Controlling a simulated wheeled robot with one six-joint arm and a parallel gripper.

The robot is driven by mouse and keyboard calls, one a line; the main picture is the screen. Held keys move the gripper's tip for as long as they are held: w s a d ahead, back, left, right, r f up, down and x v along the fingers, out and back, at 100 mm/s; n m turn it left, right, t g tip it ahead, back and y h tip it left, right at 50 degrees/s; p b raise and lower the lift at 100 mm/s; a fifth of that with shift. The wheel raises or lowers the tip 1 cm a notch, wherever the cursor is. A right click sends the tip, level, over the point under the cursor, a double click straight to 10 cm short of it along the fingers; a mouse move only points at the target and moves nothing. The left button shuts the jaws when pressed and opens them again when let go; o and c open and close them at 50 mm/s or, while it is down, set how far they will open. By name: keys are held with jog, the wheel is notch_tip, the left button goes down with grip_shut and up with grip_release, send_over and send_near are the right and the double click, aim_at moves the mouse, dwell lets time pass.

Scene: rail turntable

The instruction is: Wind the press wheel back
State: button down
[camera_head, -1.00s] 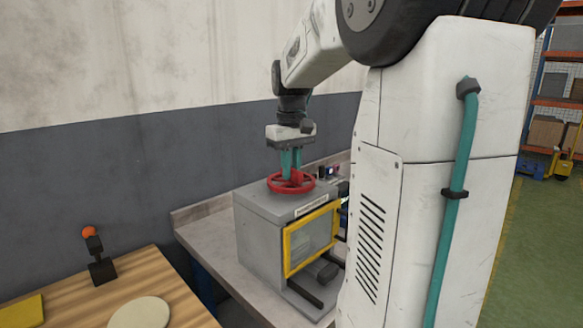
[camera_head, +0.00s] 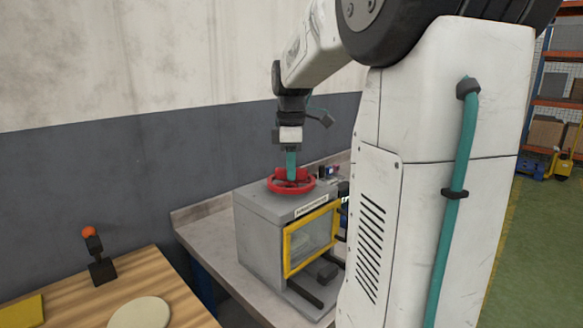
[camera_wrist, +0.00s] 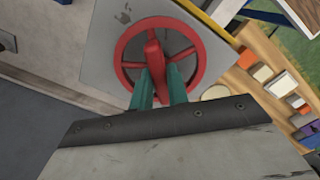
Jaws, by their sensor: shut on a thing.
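The red press wheel (camera_head: 291,181) lies flat on top of the grey press (camera_head: 265,220), which has a yellow-framed window (camera_head: 311,240) in front. My gripper (camera_head: 291,176) points straight down over the wheel. In the wrist view the press wheel (camera_wrist: 191,56) shows its rim, spokes and a red raised bar (camera_wrist: 153,52) across its middle. The teal fingers of my gripper (camera_wrist: 158,85) are shut on the wheel at this bar. The fingertips are partly hidden against the red parts.
The press stands on a grey bench (camera_head: 205,222) against the wall. A wooden table (camera_head: 165,280) at front left holds an orange-topped lever (camera_head: 97,255), a pale round disc (camera_head: 140,313) and a yellow piece (camera_head: 22,310).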

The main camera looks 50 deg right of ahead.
jog(key=n, duration=0.4)
jog(key=shift+w+r+n, duration=0.1)
jog(key=shift+n, duration=2.2)
jog(key=c, duration=1.4)
grip_release()
jog(key=shift+o, duration=0.2)
notch_tip(320, 180, up, 8)
jog(key=shift+f, duration=0.15)
